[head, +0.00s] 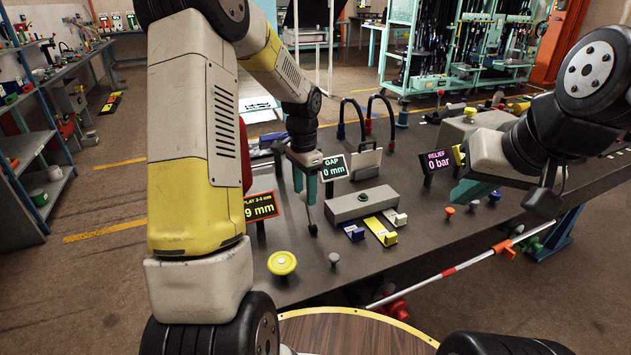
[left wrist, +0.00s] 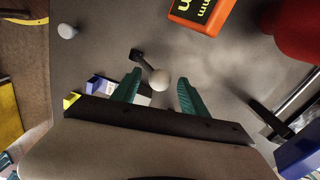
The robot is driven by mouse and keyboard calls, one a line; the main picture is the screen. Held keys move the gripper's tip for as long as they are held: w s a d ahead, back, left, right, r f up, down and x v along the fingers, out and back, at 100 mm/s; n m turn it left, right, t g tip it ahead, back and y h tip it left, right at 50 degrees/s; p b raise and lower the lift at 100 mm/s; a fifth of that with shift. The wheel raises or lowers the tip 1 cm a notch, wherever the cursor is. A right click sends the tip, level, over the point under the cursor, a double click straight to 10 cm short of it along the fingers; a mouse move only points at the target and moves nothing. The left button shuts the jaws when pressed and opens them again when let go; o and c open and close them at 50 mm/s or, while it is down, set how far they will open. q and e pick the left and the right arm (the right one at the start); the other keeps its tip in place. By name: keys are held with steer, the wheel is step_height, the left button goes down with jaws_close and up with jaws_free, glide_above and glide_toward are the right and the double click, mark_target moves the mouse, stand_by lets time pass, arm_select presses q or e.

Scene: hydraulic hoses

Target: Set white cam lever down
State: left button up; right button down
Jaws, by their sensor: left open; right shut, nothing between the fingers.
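The white cam lever shows its round white knob (left wrist: 159,80) in the left wrist view, on a short stem from a dark foot. In the head view a dark lower part of it (head: 313,229) shows at the bench, and the knob is largely hidden by my gripper. My left gripper (head: 304,186) points down over the bench; its teal fingers (left wrist: 159,92) are open on both sides of the knob, with gaps visible. My right gripper (head: 472,192) is shut and empty over the right part of the bench.
A play display (head: 261,206), its reading partly covered, a gap display (head: 334,168) at 0 mm and a relief display (head: 437,160) at 0 bar stand on the bench.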

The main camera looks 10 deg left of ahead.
arm_select(q)
steer(key=shift+f, duration=0.25)
jaws_close()
stand_by(1.4)
